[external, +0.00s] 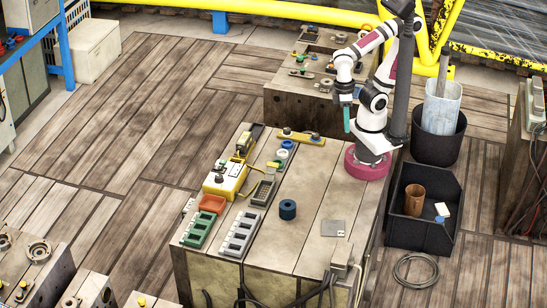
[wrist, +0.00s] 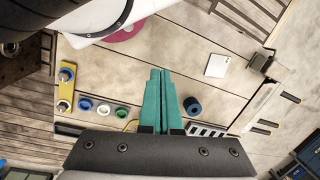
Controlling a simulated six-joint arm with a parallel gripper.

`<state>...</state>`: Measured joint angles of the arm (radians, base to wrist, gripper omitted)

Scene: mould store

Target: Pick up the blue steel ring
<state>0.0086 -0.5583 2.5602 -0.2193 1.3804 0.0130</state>
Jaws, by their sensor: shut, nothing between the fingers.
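A thick dark blue ring (external: 288,209) stands alone on the worktop, right of the grey tray. In the wrist view this blue ring (wrist: 193,106) is just right of the fingers, apart from them. A smaller, brighter blue ring (external: 287,145) lies farther back by a white ring; in the wrist view this smaller blue ring (wrist: 85,103) is at the left. I cannot tell from the look which one is steel. My gripper (external: 348,122) hangs above the worktop's back right part, teal fingers pointing down. In the wrist view my gripper (wrist: 160,73) is shut and empty.
A yellow bar with knobs (external: 302,138), a yellow box (external: 224,181), an orange tray (external: 212,204) and a green tray (external: 197,229) line the left and back. A grey card (external: 333,228) lies at the right. Worktop around the thick ring is clear.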

